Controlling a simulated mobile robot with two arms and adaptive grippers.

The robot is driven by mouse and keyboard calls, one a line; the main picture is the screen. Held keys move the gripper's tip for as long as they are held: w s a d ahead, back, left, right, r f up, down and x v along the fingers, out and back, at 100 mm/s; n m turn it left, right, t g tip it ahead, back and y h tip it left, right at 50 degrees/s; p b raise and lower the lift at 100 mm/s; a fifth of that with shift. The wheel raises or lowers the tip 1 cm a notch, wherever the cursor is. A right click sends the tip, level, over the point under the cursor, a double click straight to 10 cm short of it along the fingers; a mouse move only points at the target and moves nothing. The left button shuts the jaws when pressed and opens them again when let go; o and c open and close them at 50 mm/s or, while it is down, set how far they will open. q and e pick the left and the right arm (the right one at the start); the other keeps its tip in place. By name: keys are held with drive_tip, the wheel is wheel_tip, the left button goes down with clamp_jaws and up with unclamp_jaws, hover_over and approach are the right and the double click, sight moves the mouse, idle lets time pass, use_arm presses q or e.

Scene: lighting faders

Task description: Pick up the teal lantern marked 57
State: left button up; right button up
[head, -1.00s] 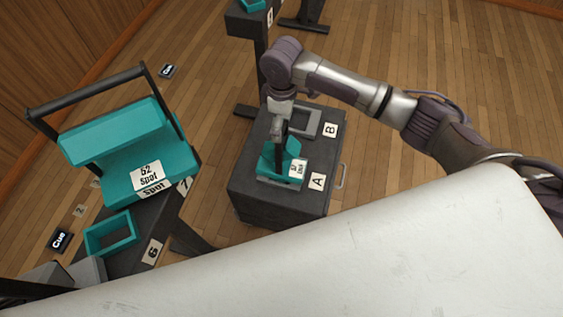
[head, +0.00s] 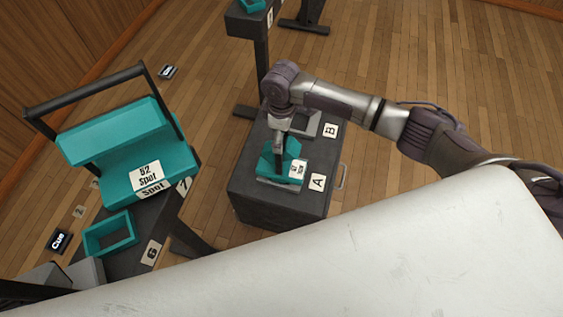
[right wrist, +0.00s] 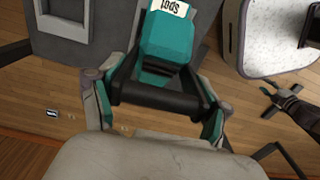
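A teal lantern (head: 268,165) with a white label sits on the A end of a dark cart; its number is too small to read. In the right wrist view the lantern (right wrist: 168,40) shows an upside-down "Spot" label and a black handle bar (right wrist: 160,98). My right gripper (right wrist: 158,112) is open, its fingers wide apart near the two ends of that bar. I cannot tell whether they touch it. In the head view my right gripper (head: 279,145) points down over the lantern and hides part of it.
The dark cart (head: 265,208) has a grey frame at its B end. Another teal lantern (head: 125,150), marked 52, stands at the left on a dark stand, near an empty teal frame (head: 112,234). A large white surface of unclear identity (head: 350,260) fills the lower foreground.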

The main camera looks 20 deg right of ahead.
drive_tip(key=c, duration=0.8)
drive_tip(key=shift+w+r, duration=0.1)
drive_tip(key=shift+c, duration=1.1)
drive_tip(key=shift+r, duration=0.15)
